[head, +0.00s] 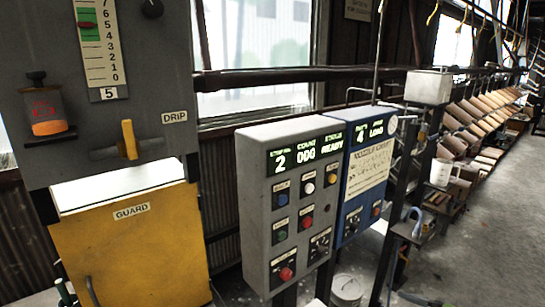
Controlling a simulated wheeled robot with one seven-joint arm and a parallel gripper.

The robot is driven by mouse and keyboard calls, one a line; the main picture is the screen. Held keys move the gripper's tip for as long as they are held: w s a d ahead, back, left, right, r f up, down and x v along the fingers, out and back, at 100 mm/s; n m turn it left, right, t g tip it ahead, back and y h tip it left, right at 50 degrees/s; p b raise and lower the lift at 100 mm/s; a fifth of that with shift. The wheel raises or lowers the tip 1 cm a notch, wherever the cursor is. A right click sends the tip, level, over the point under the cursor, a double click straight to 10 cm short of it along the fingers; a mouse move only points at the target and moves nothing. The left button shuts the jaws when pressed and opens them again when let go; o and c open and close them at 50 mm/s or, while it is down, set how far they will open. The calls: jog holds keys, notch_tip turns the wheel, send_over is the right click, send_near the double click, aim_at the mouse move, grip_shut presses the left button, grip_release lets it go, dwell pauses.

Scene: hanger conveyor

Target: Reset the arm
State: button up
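My arm and my gripper are not in the head view, so I cannot see how the gripper stands. A grey control box (258,232) stands near the middle. Its green display (304,152) reads "2", "000" and what looks like "READY". Several coloured buttons sit below it, with a red one (286,274) at the bottom. A blue control box (348,215) stands just to its right, its display showing "4" and "LONG".
At left is a grey cabinet with a yellow lever (129,139) by a "DRIP" label, above a yellow guard (145,240). An orange-and-dark jar (46,112) sits on a small shelf. Racks of boxes (480,120) line the right wall. The grey floor (490,240) at right looks clear.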

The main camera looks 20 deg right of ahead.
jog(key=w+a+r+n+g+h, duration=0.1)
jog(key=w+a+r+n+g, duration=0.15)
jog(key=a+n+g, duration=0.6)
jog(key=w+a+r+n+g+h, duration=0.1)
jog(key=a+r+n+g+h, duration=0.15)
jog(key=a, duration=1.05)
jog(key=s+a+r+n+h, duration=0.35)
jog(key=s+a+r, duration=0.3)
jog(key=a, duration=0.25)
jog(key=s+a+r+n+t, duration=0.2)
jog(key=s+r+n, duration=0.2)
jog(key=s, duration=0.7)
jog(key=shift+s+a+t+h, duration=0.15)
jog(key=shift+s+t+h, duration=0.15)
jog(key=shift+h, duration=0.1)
